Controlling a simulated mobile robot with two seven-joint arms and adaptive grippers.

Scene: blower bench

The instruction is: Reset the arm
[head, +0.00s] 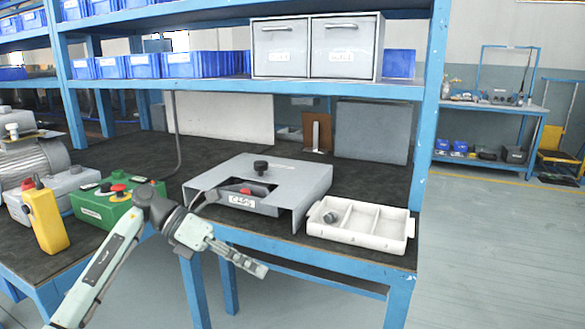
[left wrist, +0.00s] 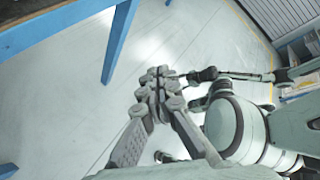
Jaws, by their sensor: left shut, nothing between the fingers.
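My left arm comes in from the left in the head view. Its gripper (head: 240,258) is shut and empty, in front of the bench's front edge and below the grey cover box. In the left wrist view the left gripper (left wrist: 155,88) has its fingers together over bare floor, with nothing between them. Other pale links of my own body show at the right of that view. My right gripper cannot be made out for certain in either view.
Blue bins (head: 190,64) line the shelf.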

